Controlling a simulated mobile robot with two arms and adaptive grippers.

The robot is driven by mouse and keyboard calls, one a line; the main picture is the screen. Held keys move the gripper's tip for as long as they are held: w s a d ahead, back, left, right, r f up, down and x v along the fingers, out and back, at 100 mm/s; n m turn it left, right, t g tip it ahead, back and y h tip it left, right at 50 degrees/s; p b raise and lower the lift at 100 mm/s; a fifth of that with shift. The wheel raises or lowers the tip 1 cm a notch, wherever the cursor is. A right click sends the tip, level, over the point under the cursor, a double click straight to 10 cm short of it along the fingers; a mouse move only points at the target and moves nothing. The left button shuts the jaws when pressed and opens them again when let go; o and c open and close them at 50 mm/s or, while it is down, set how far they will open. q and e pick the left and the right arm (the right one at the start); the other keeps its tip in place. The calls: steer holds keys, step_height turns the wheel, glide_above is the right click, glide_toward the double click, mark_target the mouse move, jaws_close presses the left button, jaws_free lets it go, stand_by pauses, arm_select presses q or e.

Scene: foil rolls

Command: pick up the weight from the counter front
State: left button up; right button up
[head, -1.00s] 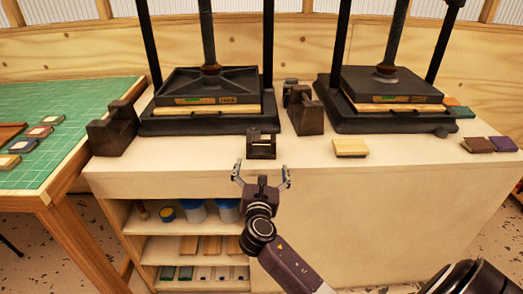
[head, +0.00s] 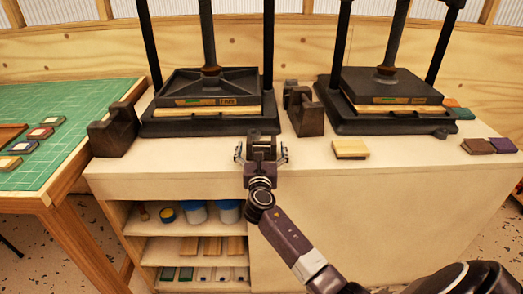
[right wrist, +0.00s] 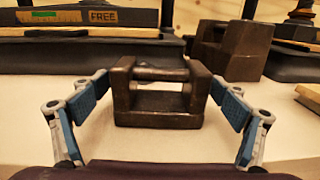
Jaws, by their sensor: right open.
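The weight (head: 262,141) is a small dark brown block with a handle bar between two upright cheeks, standing upright at the counter's front edge. In the right wrist view the weight (right wrist: 158,107) sits in the middle, between the fingers. My right gripper (head: 261,153) is open, with one finger on each side of the weight. In the right wrist view the open gripper (right wrist: 159,86) shows a gap between each finger and the weight. My left gripper is not in view.
Two black presses (head: 205,122) (head: 385,118) stand behind on the counter (head: 210,168). Larger dark weights (head: 113,132) (head: 306,113) stand beside the left press. A cream block (head: 350,149) lies to the right. A green-topped table (head: 75,105) is at left.

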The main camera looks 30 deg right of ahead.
steer(key=c, duration=2)
steer(key=shift+r, duration=0.25)
steer(key=shift+c, duration=0.9)
steer(key=shift+r, duration=0.1)
